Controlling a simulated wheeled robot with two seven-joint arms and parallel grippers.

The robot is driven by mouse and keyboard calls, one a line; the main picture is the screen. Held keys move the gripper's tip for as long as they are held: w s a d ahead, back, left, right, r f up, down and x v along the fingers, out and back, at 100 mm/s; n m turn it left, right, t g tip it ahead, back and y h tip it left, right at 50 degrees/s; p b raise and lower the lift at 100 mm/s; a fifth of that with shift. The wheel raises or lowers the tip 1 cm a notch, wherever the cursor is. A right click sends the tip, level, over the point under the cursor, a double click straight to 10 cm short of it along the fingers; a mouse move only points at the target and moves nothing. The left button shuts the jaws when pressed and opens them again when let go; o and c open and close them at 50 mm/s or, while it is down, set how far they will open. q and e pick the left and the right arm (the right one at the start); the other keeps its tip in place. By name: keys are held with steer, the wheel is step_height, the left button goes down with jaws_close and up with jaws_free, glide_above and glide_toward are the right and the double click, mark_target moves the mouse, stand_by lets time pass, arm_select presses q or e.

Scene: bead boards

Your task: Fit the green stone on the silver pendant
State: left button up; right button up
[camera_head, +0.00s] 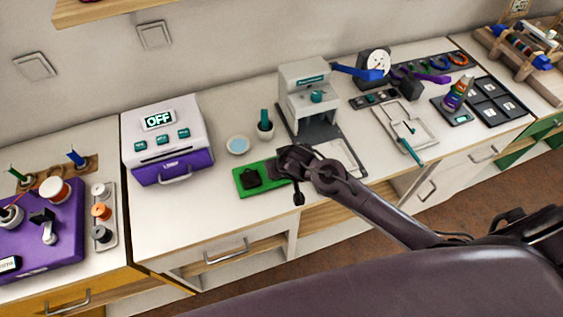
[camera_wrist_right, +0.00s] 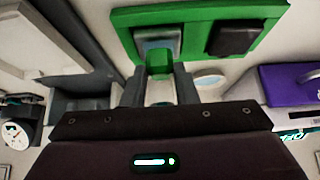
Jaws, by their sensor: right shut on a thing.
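A green tray (camera_head: 244,192) lies near the bench's front edge, with a dark square piece (camera_head: 251,178) on its left part. My right gripper (camera_head: 287,168) is over the tray's right end and hides part of it. In the right wrist view the gripper (camera_wrist_right: 160,88) is shut on the green stone (camera_wrist_right: 160,62). The silver pendant (camera_wrist_right: 152,40), a pale square in the green tray (camera_wrist_right: 190,14), shows just beyond the stone, beside the dark piece (camera_wrist_right: 233,38). The stone overlaps the pendant's edge in this view; I cannot tell if they touch. My left gripper is out of view.
A grey press (camera_head: 305,85) stands behind the gripper. A white and purple machine (camera_head: 170,150) reading OFF stands left. A small pale dish (camera_head: 238,145) and a cup (camera_head: 265,131) are behind the tray. Bench space left of the tray is clear.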

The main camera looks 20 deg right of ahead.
stand_by(0.5)
steer(key=shift+p, duration=0.3)
steer(key=shift+f+p, duration=0.3)
stand_by(1.3)
stand_by(0.3)
steer(key=o, duration=1)
steer(key=shift+o, duration=0.3)
steer(key=shift+o, duration=1.4)
